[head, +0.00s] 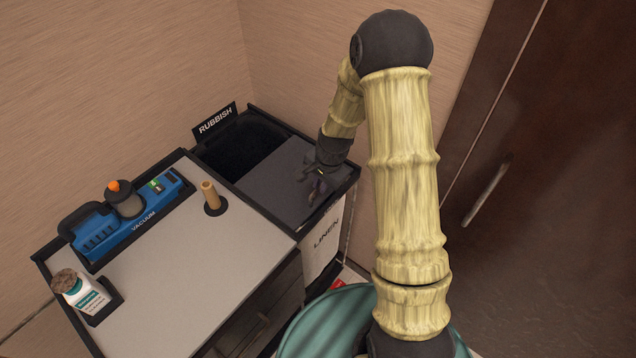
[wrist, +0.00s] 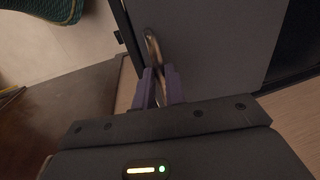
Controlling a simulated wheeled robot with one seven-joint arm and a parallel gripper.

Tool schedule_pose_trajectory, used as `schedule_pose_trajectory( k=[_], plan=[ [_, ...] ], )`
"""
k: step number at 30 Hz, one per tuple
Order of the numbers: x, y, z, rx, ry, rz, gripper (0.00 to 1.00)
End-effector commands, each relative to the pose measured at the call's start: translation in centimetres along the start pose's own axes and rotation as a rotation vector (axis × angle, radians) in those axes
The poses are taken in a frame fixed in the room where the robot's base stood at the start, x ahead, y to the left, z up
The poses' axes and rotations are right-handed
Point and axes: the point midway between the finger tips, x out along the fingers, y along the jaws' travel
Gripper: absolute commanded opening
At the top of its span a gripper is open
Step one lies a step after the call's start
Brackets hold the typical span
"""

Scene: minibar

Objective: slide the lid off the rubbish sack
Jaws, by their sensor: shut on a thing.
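The lid (head: 268,182) is a flat dark grey panel on the cart's right end, lying over the part in front of the RUBBISH sign. Behind it the black rubbish sack (head: 237,152) shows as an open dark hollow. In the wrist view the lid (wrist: 205,45) fills the top middle, with a dark gap at its right. My gripper (head: 315,190) is at the lid's right side. In the wrist view its purple fingers (wrist: 160,78) are shut on a looped metal handle (wrist: 153,48) at the lid's edge. The gripped part of the handle is hidden between the fingers.
The RUBBISH sign (head: 215,121) stands behind the sack. The cart top (head: 185,265) holds a blue vacuum (head: 105,240), a wooden peg (head: 209,195) and a white bottle (head: 80,292). A white LINEN bag (head: 325,240) hangs below the lid. A dark door (head: 540,200) stands at right.

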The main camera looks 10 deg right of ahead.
Motion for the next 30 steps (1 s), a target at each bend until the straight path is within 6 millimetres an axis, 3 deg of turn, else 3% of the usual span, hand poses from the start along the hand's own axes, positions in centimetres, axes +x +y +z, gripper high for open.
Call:
schedule_pose_trajectory(
  k=[1, 2, 4, 5, 17, 23, 30],
  plan=[
    [0.0, -0.1, 0.1, -0.001, -0.001, 0.0, 0.0],
    [0.0, -0.1, 0.1, -0.001, -0.001, -0.001, 0.18],
    [0.0, -0.1, 0.0, -0.001, 0.0, -0.001, 0.32],
    [0.0, -0.1, 0.0, 0.0, 0.0, -0.001, 0.34],
    [-0.4, -0.3, 0.2, -0.006, 0.001, -0.002, 0.34],
    [-2.6, -0.3, 0.1, -0.006, 0.003, -0.004, 0.34],
    [-6.4, -0.2, 0.0, -0.003, 0.005, -0.005, 0.34]
  ],
)
